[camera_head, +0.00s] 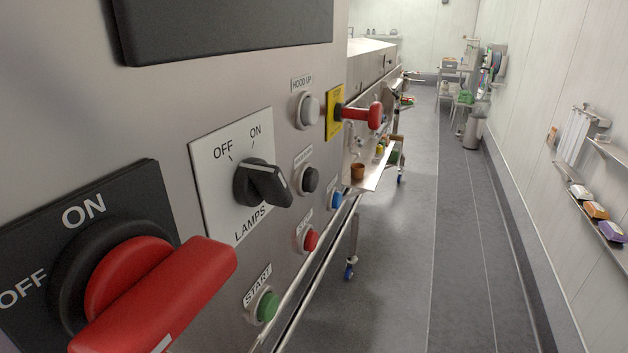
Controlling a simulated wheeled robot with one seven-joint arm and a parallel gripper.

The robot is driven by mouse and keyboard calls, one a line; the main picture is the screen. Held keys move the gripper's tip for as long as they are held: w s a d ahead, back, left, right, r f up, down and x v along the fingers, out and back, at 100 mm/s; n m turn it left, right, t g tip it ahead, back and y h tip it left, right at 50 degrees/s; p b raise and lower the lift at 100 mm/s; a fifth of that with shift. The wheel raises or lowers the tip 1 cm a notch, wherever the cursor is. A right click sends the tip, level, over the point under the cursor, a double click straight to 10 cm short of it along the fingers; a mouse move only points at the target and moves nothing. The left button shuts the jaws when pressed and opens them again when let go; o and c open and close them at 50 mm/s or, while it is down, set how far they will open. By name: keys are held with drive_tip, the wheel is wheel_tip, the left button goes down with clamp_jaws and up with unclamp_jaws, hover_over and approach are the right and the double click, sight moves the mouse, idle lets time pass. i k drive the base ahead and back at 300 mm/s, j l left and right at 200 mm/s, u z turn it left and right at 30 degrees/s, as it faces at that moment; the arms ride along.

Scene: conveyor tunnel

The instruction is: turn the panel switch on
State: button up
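A large red rotary switch (165,295) sits on a black plate (125,185) at the lower left of the steel panel. ON is printed above it and OFF to its left. Its red handle lies roughly crosswise, not upright toward ON. A smaller black LAMPS knob (262,184) sits on a white plate (220,160) marked OFF and ON. Which mark this knob points to is not clear from this slant. My gripper is not in view, and nothing touches either switch.
Push buttons line the panel's right side, including a green START button (267,306) and a red button (311,239). A red plunger (362,114) juts out on a yellow plate. The grey floor (400,270) to the right is clear. A shelf (600,225) holds packages along the right wall.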

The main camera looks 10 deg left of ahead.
sight(143, 296)
drive_tip(key=i+l, duration=0.1)
drive_tip(key=i, duration=0.6)
drive_tip(key=i+l+u, duration=0.15)
drive_tip(key=u, duration=0.2)
drive_tip(key=i+l+u, duration=0.1)
drive_tip(key=l+u, duration=0.3)
drive_tip(key=u, duration=0.45)
drive_tip(key=l+u, duration=0.15)
drive_tip(key=u, duration=0.8)
drive_tip(key=l+u, duration=0.15)
drive_tip(key=u, duration=0.3)
drive_tip(key=j+u, duration=0.1)
drive_tip(key=u, duration=0.2)
drive_tip(key=j+u, duration=0.15)
drive_tip(key=u, duration=0.15)
drive_tip(key=l+u, duration=0.7)
drive_tip(key=l, duration=0.15)
drive_tip(key=k+l+u, duration=0.15)
drive_tip(key=l+u, duration=0.15)
drive_tip(key=k+l+u, duration=0.2)
drive_tip(key=l+u, duration=0.15)
drive_tip(key=k+l+u, duration=0.2)
drive_tip(key=l+u, duration=0.15)
drive_tip(key=k+l+u, duration=0.2)
drive_tip(key=l+u, duration=0.15)
drive_tip(key=k+l+u, duration=0.25)
drive_tip(key=l+u, duration=0.15)
